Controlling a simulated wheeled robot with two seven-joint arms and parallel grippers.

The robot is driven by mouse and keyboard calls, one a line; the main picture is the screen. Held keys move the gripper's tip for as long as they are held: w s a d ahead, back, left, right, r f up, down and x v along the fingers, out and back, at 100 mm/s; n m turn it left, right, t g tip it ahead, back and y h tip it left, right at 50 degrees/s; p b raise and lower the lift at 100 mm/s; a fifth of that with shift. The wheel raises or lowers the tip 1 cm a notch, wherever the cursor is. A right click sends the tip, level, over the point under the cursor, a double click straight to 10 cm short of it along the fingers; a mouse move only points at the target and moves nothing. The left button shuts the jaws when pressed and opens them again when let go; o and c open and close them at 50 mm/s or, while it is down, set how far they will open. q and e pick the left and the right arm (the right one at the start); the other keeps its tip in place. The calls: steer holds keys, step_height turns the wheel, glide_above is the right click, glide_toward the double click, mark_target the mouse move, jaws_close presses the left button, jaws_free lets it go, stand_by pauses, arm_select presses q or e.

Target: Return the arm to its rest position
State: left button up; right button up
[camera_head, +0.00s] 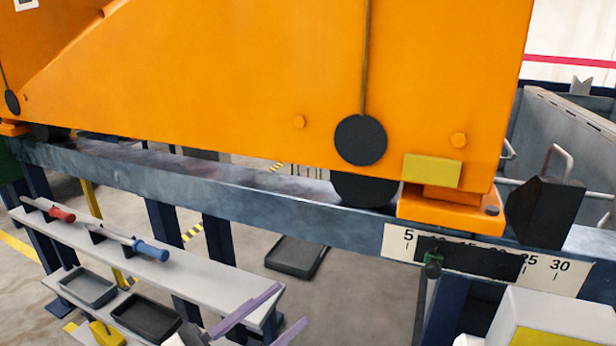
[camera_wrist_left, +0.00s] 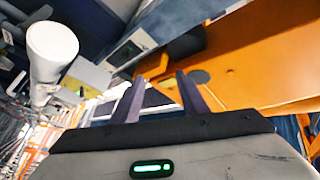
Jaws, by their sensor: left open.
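My left gripper (camera_head: 292,305) comes in at the bottom of the head view, its two purple fingers spread apart with nothing between them. It hangs in front of the right end of the grey shelf (camera_head: 240,283); whether it touches the shelf cannot be told. In the left wrist view the same open fingers (camera_wrist_left: 156,88) point toward the steel rail and orange machine, with an empty gap between them. The rest of my left arm is mostly cut off by the frame's lower edge. My right gripper is not in view.
A large orange machine (camera_head: 240,70) rides on a long steel rail (camera_head: 270,200) with a scale plate (camera_head: 395,242). The shelf holds red-handled (camera_head: 60,214) and blue-handled (camera_head: 150,250) tools. Dark trays (camera_head: 88,288) sit lower. A black block (camera_head: 545,210) with a handle stands at right.

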arm_select(q)
steer(key=s+a+f+n+t+y, duration=0.1)
steer(key=a+f+n+y, duration=0.45)
steer(key=f, duration=0.35)
steer(key=s+a+f+n+t+y, duration=0.1)
steer(key=a+f+n+t+y, duration=0.1)
steer(key=a+f+n+y, duration=0.4)
steer(key=s+f+n+g+y, duration=0.3)
steer(key=s+f+g, duration=0.4)
steer(key=s+f, duration=0.7)
step_height(320, 180, down, 4)
steer(key=shift+s+d+r+n+p, duration=0.1)
steer(key=shift+s+d+n+p, duration=0.15)
steer(key=shift+n+p, duration=0.2)
